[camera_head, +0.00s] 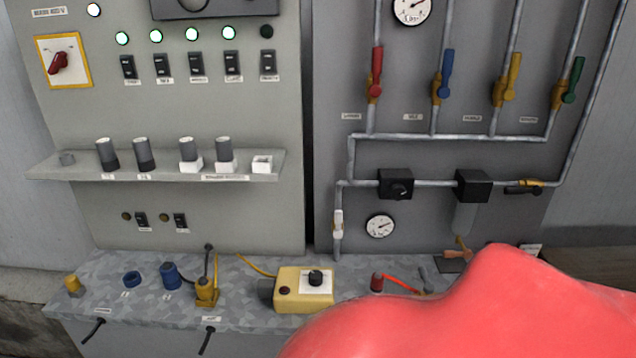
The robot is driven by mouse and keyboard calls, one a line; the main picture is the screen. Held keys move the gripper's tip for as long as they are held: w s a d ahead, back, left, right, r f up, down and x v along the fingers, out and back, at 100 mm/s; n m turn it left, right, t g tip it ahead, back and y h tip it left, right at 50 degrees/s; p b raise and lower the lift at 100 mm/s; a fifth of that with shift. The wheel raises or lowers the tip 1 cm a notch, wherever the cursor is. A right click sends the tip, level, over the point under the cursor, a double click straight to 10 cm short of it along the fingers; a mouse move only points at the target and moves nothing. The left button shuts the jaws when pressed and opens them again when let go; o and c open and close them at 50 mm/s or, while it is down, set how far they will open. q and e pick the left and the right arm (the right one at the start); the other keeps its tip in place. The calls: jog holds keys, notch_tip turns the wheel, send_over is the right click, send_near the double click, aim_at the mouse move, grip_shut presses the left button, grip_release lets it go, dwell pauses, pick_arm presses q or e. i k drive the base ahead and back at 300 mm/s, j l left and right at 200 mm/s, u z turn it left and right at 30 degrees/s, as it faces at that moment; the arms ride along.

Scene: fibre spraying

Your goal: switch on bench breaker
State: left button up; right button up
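A row of several black breaker switches runs across the upper left grey panel (285,125). They are a first (128,67), a second (162,66), a third (196,64), a fourth (232,62) and a fifth at the right end (268,63). The lamps above the first four glow green, while the lamp (266,31) above the fifth is dark. The labels under the switches are too small to read surely, so I cannot tell which is the bench breaker. Neither of my grippers is in view.
A red rotary switch (59,63) on a yellow plate sits left of the breakers. A shelf (60,172) with several cylinders juts out below. Pipes and coloured valves fill the right panel (440,110). A large smooth red shape (490,315) blocks the lower right foreground.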

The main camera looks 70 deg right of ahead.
aim_at(268, 58)
jog(key=z, duration=0.45)
jog(key=k+z, duration=0.1)
jog(key=z, duration=0.75)
jog(key=k+z, duration=0.15)
jog(key=z, duration=0.3)
